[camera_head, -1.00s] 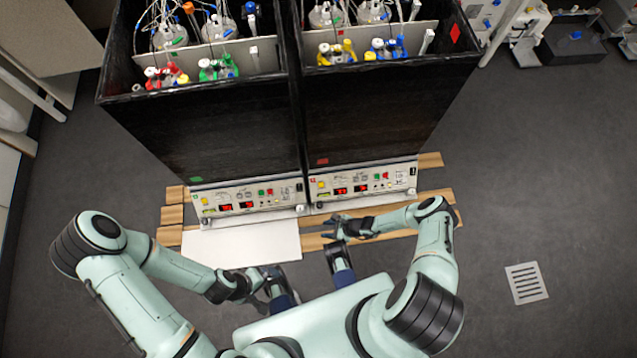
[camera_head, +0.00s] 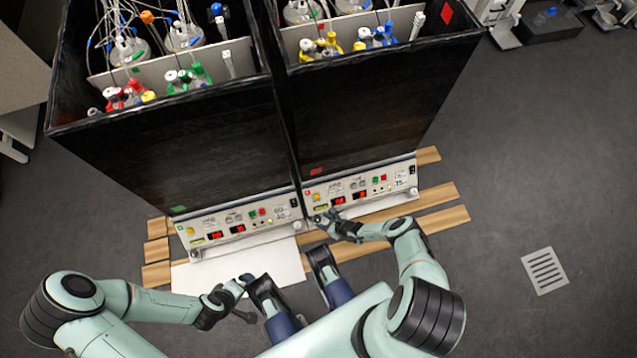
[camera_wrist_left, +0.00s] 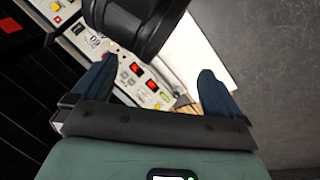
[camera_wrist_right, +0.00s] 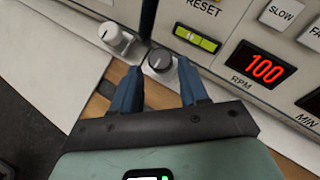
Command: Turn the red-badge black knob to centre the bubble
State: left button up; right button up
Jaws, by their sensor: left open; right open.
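The black knob (camera_wrist_right: 158,62) sits at the lower left corner of the right-hand unit's panel in the right wrist view. My right gripper (camera_wrist_right: 160,73) is open, with its fingertips on either side of the knob's near side; I cannot tell whether they touch it. A small yellow-green bubble level (camera_wrist_right: 197,38) lies just above the knob; its bubble's exact position is too small to read. In the head view my right gripper (camera_head: 325,220) is at that panel corner, hiding the knob. My left gripper (camera_head: 240,289) is open and empty above the white sheet.
A white knob (camera_wrist_right: 115,38) on the neighbouring unit stands close left of the black knob. The right panel (camera_head: 360,191) carries a red display (camera_wrist_right: 264,68) reading 100. Wooden slats (camera_head: 440,222) lie under the units.

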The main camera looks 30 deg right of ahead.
aim_at(317, 219)
jog(key=b+x, duration=0.1)
jog(key=x, duration=0.2)
jog(key=shift+f+b, duration=0.1)
jog(key=shift+b, duration=0.25)
jog(key=shift+w+a+f, duration=0.1)
jog(key=shift+w+f, duration=0.05)
jog(key=shift+w, duration=0.1)
pick_arm(q)
jog(key=shift+t+y, duration=0.4)
jog(key=shift+t, duration=0.2)
jog(key=w+f, duration=0.1)
jog(key=w+a+f, duration=0.1)
jog(key=w+a, duration=0.1)
jog(key=shift+w+f, duration=0.4)
pick_arm(e)
jog(key=c, duration=0.8)
jog(key=shift+o, duration=0.2)
